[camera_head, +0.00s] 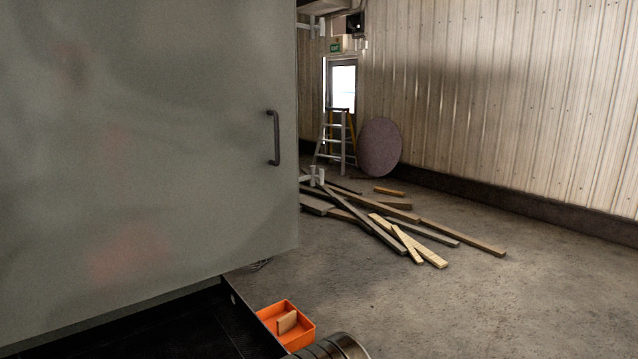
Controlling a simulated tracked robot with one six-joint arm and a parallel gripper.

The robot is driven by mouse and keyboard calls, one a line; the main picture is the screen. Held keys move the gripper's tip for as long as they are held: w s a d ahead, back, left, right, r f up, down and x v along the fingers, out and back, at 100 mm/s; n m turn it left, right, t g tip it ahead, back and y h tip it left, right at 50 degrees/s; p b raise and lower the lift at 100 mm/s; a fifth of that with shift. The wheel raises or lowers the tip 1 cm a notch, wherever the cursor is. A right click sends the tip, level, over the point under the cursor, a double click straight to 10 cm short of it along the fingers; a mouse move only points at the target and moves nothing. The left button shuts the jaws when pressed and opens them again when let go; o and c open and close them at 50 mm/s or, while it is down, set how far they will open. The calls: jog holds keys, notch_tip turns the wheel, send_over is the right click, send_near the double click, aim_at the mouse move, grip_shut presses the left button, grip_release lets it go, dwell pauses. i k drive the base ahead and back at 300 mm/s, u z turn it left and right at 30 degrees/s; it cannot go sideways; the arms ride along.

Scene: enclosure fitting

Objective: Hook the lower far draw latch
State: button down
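A large grey enclosure panel (150,150) fills the left of the head view, with a dark bar handle (275,138) near its right edge. A pale grey fitting (313,177), which looks like the lower draw latch, sticks out past that edge below the handle's middle. A similar upper fitting (312,27) sticks out near the top. Both are small and partly hidden by the panel, so I cannot tell whether either is hooked. My gripper is not in view. A ribbed metal cylinder at the bottom edge may be part of my arm.
An orange tray (307,336) holding a wooden block (287,321) sits at the bottom centre. Loose planks (440,235) lie on the floor behind. A stepladder (336,140) and a round disc (380,147) stand farther back. The concrete floor at right is clear.

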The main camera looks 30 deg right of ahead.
aim_at(312, 177)
jog(key=z, duration=0.05)
jog(key=i, duration=1)
jog(key=u, duration=0.05)
